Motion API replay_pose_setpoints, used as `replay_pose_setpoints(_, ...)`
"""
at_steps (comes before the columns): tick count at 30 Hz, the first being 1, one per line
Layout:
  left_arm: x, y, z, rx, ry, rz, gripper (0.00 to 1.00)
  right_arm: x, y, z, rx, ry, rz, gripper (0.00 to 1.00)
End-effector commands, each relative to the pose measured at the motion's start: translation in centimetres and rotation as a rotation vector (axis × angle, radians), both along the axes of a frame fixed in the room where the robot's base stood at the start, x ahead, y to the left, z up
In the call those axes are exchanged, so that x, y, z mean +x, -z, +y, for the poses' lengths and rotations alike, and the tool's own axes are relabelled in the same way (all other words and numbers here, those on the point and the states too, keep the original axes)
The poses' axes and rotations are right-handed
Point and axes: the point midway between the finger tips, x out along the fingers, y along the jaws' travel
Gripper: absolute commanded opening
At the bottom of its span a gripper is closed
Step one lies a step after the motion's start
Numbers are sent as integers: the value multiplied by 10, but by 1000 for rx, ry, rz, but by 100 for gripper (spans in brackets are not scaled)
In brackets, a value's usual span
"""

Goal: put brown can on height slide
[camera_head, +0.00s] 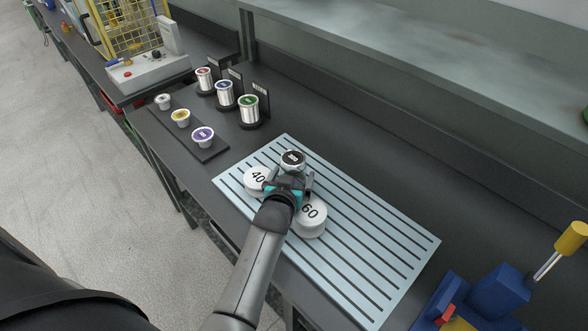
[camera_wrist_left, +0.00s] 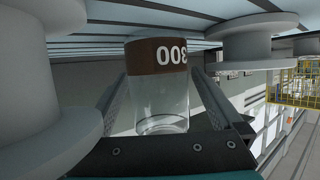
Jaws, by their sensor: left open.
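The brown can (camera_head: 292,158) stands on a slotted light-blue rack (camera_head: 375,235), its dark top with a white label showing in the head view. In the left wrist view the can (camera_wrist_left: 158,85) is upside down in the picture, with a brown band, pale digits and a clear or shiny body. My left gripper (camera_head: 293,180) is open at the near side of the can. Its two fingers lie on either side of the can in the wrist view; contact cannot be told. My right gripper is not in view. I cannot tell which thing is the height slide.
White spools marked 40 (camera_head: 256,178) and 60 (camera_head: 311,212) stand close on both sides of my gripper. Several small cups and labelled cans (camera_head: 249,110) stand at the back left. A blue device with a yellow handle (camera_head: 571,237) is at right. The rack's right part is clear.

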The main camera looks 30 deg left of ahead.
Motion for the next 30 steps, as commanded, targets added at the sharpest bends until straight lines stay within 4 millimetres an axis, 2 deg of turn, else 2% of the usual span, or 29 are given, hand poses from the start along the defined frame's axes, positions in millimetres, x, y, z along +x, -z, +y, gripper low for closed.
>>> replay_pose_setpoints(3,0,0,-1,-2,1,1,100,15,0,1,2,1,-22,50)
replay_pose_setpoints(6,0,0,-1,-1,1,0,100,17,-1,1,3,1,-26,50)
replay_pose_setpoints(13,0,0,-1,-1,1,0,74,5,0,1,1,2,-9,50)
replay_pose_setpoints(27,0,-1,-1,-1,1,-1,21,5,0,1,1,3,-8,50)
replay_pose_setpoints(28,0,-1,-1,-1,1,-1,18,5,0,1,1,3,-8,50)
replay_pose_setpoints(30,0,-1,0,-1,1,-1,17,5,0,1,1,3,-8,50)
